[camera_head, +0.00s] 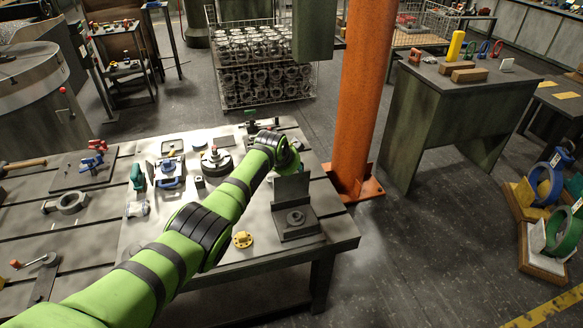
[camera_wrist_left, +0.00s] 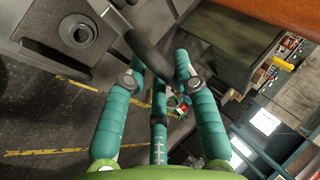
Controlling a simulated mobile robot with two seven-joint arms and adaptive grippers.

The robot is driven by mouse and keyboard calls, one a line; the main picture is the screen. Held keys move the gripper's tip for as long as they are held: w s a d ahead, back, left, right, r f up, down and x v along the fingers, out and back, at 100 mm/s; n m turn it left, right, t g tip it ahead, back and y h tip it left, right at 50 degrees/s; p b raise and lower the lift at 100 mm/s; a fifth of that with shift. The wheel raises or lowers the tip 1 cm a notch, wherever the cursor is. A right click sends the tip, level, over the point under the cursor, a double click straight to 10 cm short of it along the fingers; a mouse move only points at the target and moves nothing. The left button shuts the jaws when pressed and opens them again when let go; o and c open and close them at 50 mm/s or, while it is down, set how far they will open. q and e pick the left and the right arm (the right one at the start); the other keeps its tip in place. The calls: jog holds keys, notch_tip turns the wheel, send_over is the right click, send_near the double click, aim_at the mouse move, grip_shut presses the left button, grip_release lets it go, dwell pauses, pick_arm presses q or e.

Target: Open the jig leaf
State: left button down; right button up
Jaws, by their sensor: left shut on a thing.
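The jig stands at the right front corner of the table in the head view. Its dark base (camera_head: 296,228) carries a round boss (camera_head: 295,217), and its flat leaf (camera_head: 291,188) stands upright at the back edge of the base. My left gripper (camera_head: 290,160) is at the leaf's top edge, its fingers mostly hidden there. In the left wrist view the teal fingers of my left gripper (camera_wrist_left: 158,66) are closed around a dark rounded bar (camera_wrist_left: 146,50); where it joins the leaf is unclear. The boss (camera_wrist_left: 77,31) shows at upper left. My right gripper is not in view.
A yellow flanged part (camera_head: 243,239) lies left of the jig. Several tools and castings crowd the table (camera_head: 190,238) further left. An orange column (camera_head: 364,100) rises close behind the table's right end.

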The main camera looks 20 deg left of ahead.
pick_arm(q)
jog(key=shift+w+r, duration=0.3)
jog(key=shift+r, duration=0.2)
jog(key=c, duration=1.1)
grip_release()
jog(key=shift+d+f, duration=0.2)
jog(key=shift+f, duration=0.1)
jog(key=v, duration=1.2)
jog(key=shift+s, duration=0.1)
